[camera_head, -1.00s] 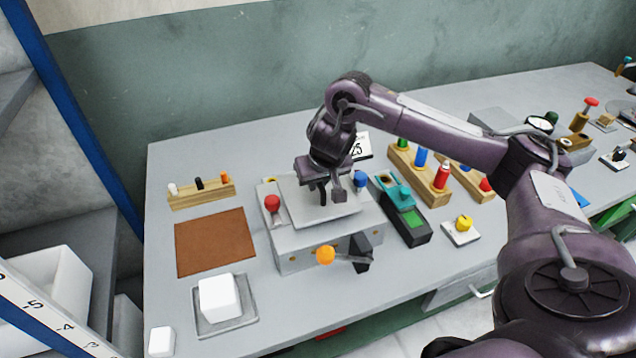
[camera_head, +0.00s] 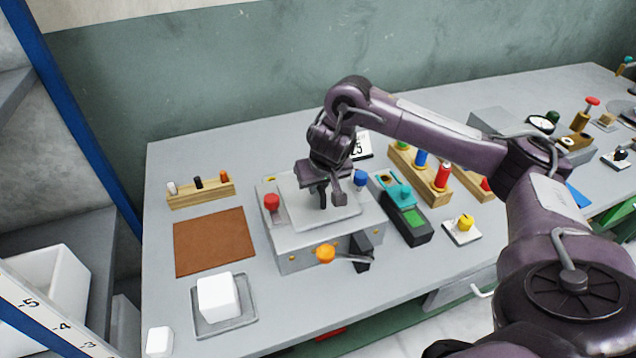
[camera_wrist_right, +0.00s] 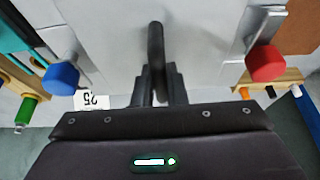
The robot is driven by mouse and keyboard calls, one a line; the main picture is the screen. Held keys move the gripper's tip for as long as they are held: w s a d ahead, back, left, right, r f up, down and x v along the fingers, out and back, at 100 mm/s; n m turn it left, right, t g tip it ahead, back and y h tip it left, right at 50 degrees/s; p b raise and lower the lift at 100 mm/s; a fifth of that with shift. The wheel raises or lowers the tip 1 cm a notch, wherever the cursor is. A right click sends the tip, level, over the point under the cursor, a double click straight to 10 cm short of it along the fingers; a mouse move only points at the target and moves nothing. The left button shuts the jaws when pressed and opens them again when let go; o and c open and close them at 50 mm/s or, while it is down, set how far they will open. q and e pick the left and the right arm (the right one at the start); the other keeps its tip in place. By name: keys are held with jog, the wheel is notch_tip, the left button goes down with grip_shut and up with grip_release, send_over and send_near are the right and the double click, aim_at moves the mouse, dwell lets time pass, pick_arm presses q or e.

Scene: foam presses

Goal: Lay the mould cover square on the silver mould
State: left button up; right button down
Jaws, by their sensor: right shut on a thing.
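The mould cover (camera_head: 297,204) is a flat light grey plate with a dark upright handle (camera_wrist_right: 155,45). My right gripper (camera_head: 331,200) is shut on that handle, with its fingers pointing down; the wrist view shows the fingers (camera_wrist_right: 157,88) on either side of it. The cover is at the top of the silver mould (camera_head: 300,255), a grey box. It sits between a red-knobbed clamp (camera_head: 272,203) and a blue-knobbed clamp (camera_head: 361,178), looking roughly square to the box. I cannot tell whether it rests flat or hovers slightly. My left gripper is not in view.
An orange-knobbed lever (camera_head: 325,253) sticks out of the mould's front. A brown mat (camera_head: 214,242) and a tray with a white block (camera_head: 217,297) lie to the left. A black-and-green device (camera_head: 408,222) and wooden peg racks (camera_head: 428,180) stand close on the right.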

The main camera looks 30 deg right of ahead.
aim_at(322, 190)
jog(key=shift+f, duration=0.15)
jog(key=c, duration=1.4)
grip_release()
jog(key=shift+o, duration=0.2)
jog(key=p+v, duration=0.4)
jog(key=v, duration=0.3)
jog(key=shift+w, duration=0.1)
jog(key=shift+s+r+p, duration=0.3)
jog(key=shift+r+p, duration=0.05)
jog(key=shift+r, duration=0.05)
jog(key=shift+a+f, duration=0.1)
